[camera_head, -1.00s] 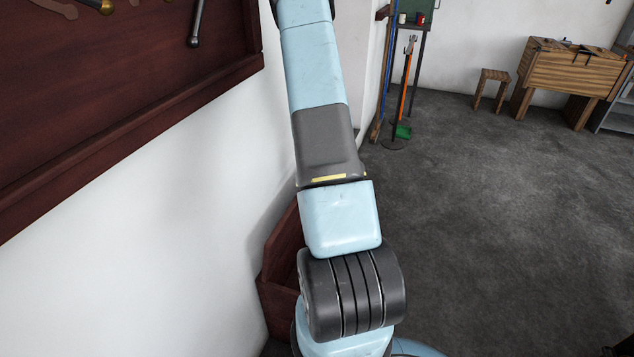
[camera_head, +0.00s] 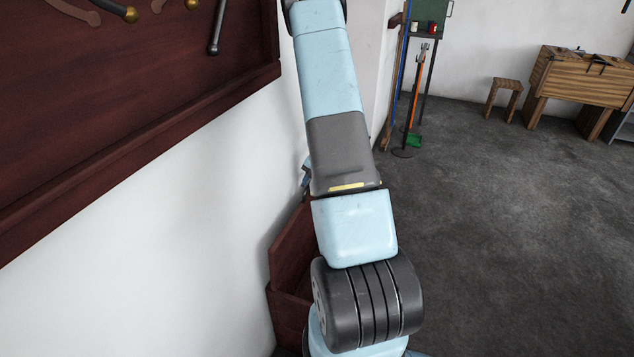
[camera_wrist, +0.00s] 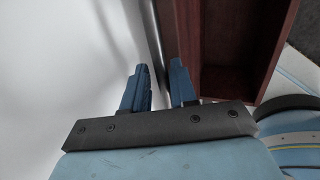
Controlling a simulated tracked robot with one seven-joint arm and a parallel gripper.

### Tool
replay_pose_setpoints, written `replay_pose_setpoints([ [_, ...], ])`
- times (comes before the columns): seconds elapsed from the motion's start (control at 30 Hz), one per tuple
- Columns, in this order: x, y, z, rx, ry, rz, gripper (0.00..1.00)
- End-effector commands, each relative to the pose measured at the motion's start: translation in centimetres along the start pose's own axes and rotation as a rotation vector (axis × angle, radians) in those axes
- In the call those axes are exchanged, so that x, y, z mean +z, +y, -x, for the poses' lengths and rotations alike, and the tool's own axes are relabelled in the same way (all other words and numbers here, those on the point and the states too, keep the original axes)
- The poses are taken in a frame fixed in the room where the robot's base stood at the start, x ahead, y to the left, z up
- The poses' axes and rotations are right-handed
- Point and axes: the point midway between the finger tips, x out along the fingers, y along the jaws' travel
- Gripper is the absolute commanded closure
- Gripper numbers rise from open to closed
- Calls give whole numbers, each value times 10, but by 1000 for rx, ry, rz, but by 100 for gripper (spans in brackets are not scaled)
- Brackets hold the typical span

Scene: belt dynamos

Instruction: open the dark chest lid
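The dark red-brown chest (camera_head: 287,315) stands on the floor against the white wall, partly hidden behind my arm. Its lid (camera_head: 290,250) appears raised, leaning up by the wall. In the wrist view the chest (camera_wrist: 282,45) is open at the top right, and its inside looks empty. My gripper (camera_wrist: 159,85) has its two blue fingers apart, beside the chest's wall side. The right finger is close to the dark panel; I cannot tell if it touches. A thin grey strip shows between or behind the fingers. In the head view only a bit of blue gripper (camera_head: 305,174) shows left of my arm.
A dark red tool board (camera_head: 150,90) hangs on the wall at the upper left. A stand with brooms (camera_head: 410,110), a stool (camera_head: 505,95) and a wooden workbench (camera_head: 580,80) are at the back right. The grey floor (camera_head: 520,230) on the right is clear.

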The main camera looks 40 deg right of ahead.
Motion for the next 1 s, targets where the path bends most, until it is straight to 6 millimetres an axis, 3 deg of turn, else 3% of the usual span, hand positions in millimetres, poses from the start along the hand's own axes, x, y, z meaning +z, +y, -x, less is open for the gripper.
replay_pose_setpoints([
  [0.3, -2, 0, -1, 0, 5, 1, 71],
  [0.47, -2, 1, 10, 1, 5, 2, 71],
  [1.0, -1, 2, 106, 0, 3, 4, 71],
])
